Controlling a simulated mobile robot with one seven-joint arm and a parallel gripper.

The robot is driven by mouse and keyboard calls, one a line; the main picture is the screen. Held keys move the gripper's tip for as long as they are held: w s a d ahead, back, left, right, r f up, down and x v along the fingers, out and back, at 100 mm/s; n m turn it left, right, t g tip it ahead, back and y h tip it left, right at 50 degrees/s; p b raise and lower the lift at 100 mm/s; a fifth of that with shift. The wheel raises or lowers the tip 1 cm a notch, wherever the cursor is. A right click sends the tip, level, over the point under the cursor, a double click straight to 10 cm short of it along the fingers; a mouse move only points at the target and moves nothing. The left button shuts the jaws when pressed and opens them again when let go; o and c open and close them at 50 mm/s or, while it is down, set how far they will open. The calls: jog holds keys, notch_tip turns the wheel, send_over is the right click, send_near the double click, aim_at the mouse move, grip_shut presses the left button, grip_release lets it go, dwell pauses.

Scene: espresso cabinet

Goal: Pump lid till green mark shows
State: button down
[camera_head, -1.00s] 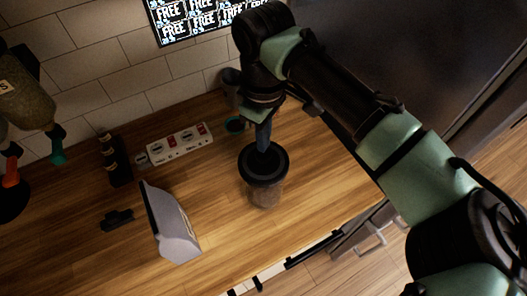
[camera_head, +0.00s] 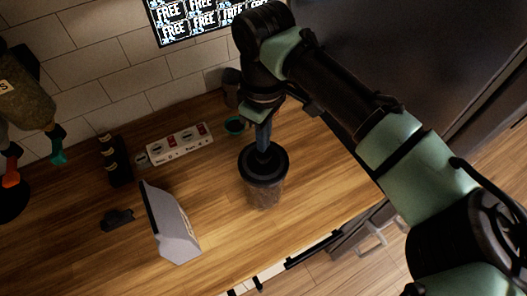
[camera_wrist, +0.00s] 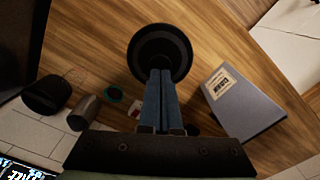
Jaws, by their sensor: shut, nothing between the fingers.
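A clear canister with a dark round lid (camera_head: 263,163) stands upright on the wooden counter. Its see-through body (camera_head: 264,194) shows below the lid. My gripper (camera_head: 263,150) points down with its blue fingers together, their tips at the middle of the lid. In the wrist view the dark lid (camera_wrist: 160,52) lies at the ends of the closed fingers (camera_wrist: 158,75), which hide part of it. The fingers seem to touch the lid, but the exact contact is hidden. I see no green mark on the lid in either view.
A grey box (camera_head: 172,226) stands left of the canister, with a small black object (camera_head: 117,219) beside it. Behind are a white panel with red switches (camera_head: 180,144), a teal-rimmed cup (camera_head: 235,125) and a dark rack (camera_head: 114,160). The counter's front right is clear.

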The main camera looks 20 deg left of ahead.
jog(key=shift+f+b, duration=0.65)
jog(key=shift+f, duration=0.75)
dwell(0.4)
jog(key=shift+r+p, duration=3.35)
jog(key=shift+r, duration=0.25)
